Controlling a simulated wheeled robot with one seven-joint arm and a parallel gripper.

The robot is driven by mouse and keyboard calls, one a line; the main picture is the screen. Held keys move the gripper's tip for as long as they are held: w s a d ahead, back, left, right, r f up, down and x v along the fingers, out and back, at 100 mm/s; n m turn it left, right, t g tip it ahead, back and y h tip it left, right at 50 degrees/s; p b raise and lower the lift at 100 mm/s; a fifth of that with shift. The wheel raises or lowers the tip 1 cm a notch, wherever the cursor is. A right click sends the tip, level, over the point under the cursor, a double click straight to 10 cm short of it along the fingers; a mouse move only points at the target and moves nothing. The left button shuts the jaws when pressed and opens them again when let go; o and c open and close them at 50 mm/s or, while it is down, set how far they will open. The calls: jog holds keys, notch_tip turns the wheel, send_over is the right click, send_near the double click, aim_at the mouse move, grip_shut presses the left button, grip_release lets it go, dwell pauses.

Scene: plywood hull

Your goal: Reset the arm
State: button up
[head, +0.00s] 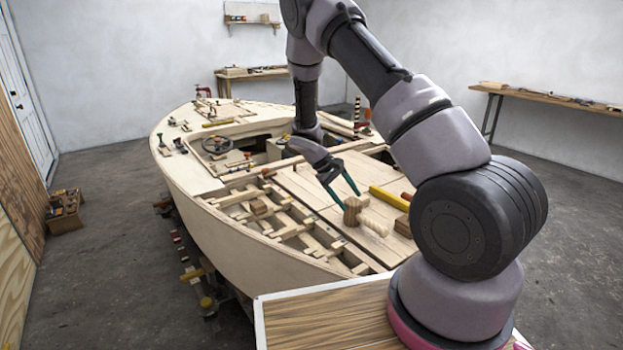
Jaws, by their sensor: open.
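My gripper (340,187) is open, its two dark green fingers spread and pointing down toward the right. It hangs over the plank deck of the plywood hull (215,215). A wooden mallet (366,217) is just below the fingertips, its head close to the right finger. I cannot tell whether the finger touches it. Nothing shows between the fingers. My arm reaches from the right foreground up past the top edge and back down to the gripper, so part of it is out of view.
A yellow bar (389,198) lies on the deck right of the mallet. Open slatted framing (275,217) is left of the gripper. Workbenches (545,98) stand along the walls. The grey floor (110,250) left of the hull is mostly clear.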

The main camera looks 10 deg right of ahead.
jog(key=s+a+r+m+t+y, duration=0.1)
jog(key=s+r+m+t+y, duration=0.15)
jog(key=r, duration=0.95)
jog(key=s+a+r+m+t+y, duration=0.1)
jog(key=s+a+r+m+y, duration=0.2)
jog(key=r, duration=0.9)
jog(key=s+a+r+m+t+y, duration=0.2)
jog(key=s+r+t, duration=0.3)
jog(key=s+r, duration=1)
jog(key=s+y, duration=0.1)
jog(key=s, duration=0.3)
jog(key=shift+s+r+t, duration=0.25)
jog(key=shift+r+t, duration=0.1)
